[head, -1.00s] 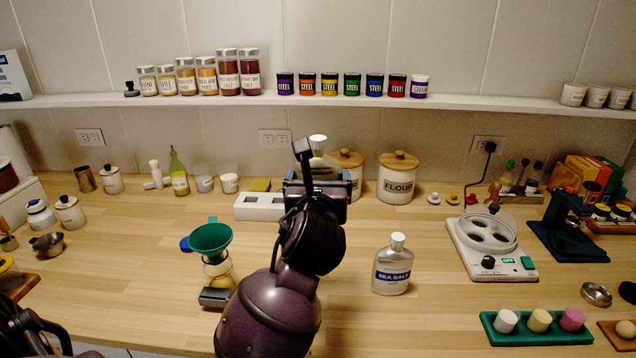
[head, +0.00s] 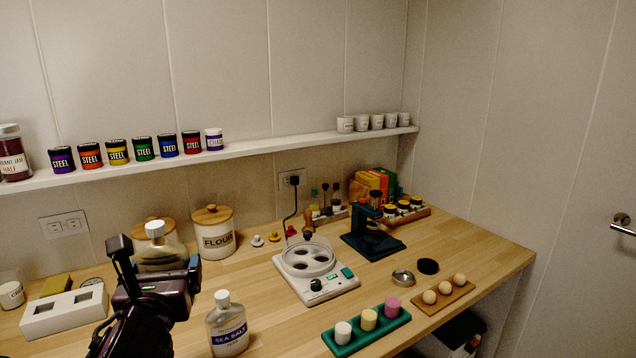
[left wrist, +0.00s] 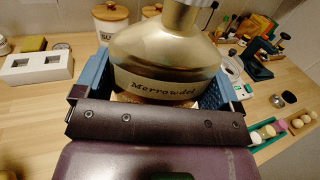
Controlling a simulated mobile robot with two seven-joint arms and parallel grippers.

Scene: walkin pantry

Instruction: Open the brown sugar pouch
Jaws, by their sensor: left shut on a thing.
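I see no brown sugar pouch in either view. My left gripper (head: 158,272) is shut on a rounded, gold-tinted bottle (head: 160,254) with a white cap. In the left wrist view the bottle (left wrist: 168,58) is upright between the blue finger pads, with lettering that seems to read "Merrowdel". The gripper and wrist hide its lower part in the head view. My right gripper is in neither view.
A sea salt bottle (head: 227,325) stands right of my left gripper. Behind are a flour canister (head: 213,235) and a white block with square openings (head: 62,314).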

